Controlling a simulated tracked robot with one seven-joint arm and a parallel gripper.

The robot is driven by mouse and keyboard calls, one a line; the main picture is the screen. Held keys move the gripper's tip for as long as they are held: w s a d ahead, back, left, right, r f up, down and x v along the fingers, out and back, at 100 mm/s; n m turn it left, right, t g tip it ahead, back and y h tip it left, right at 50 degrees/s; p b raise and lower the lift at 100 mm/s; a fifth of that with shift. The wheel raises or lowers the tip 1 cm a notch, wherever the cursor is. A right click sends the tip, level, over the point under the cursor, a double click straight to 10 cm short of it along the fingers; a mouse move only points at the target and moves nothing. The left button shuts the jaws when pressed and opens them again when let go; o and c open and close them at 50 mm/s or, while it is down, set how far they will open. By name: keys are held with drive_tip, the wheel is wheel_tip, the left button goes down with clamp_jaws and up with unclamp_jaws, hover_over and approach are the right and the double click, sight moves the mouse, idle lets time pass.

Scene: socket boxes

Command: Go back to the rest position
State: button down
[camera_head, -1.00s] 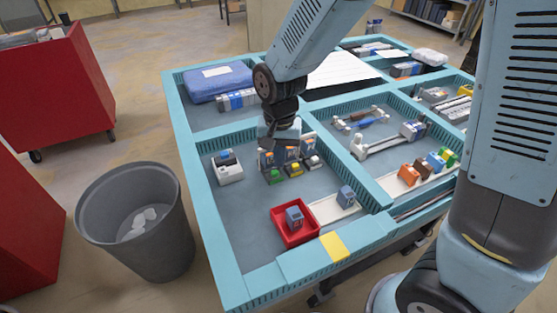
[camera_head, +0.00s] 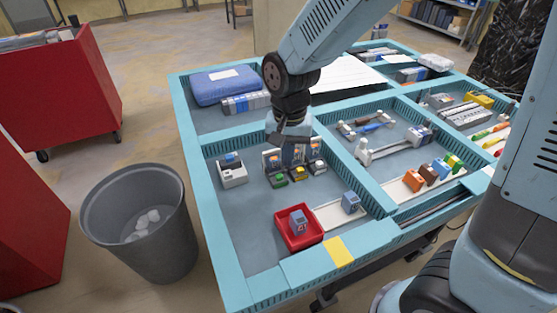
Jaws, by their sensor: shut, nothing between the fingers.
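My gripper (camera_head: 290,150) hangs from my arm above the back of the front-left compartment of the blue table (camera_head: 215,265). It points down, just over a row of small socket boxes with green, yellow and white fronts (camera_head: 297,173). The fingers are small and partly lost against the boxes behind them. They look shut, with nothing held. A red tray (camera_head: 285,238) in the same compartment holds a blue-grey box (camera_head: 298,222). A similar blue-grey box (camera_head: 350,202) stands on a white strip to its right.
A white socket box (camera_head: 232,173) stands left of the row. Raised dividers separate the compartments. Orange, brown, blue and green blocks (camera_head: 432,172) stand at right. A grey bin (camera_head: 140,225) and a red cabinet (camera_head: 75,95) are on the floor at left.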

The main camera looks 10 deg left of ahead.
idle(0.7)
drive_tip(key=s+d+r+t, duration=0.2)
drive_tip(key=s+d+r, duration=0.1)
drive_tip(key=d+r, duration=0.7)
drive_tip(key=s+d+r+t, duration=0.3)
drive_tip(key=d+r, duration=0.6)
drive_tip(key=d, duration=0.9)
drive_tip(key=shift+s+r+t, duration=0.2)
drive_tip(key=shift+r+t, duration=0.1)
drive_tip(key=shift+r, duration=0.05)
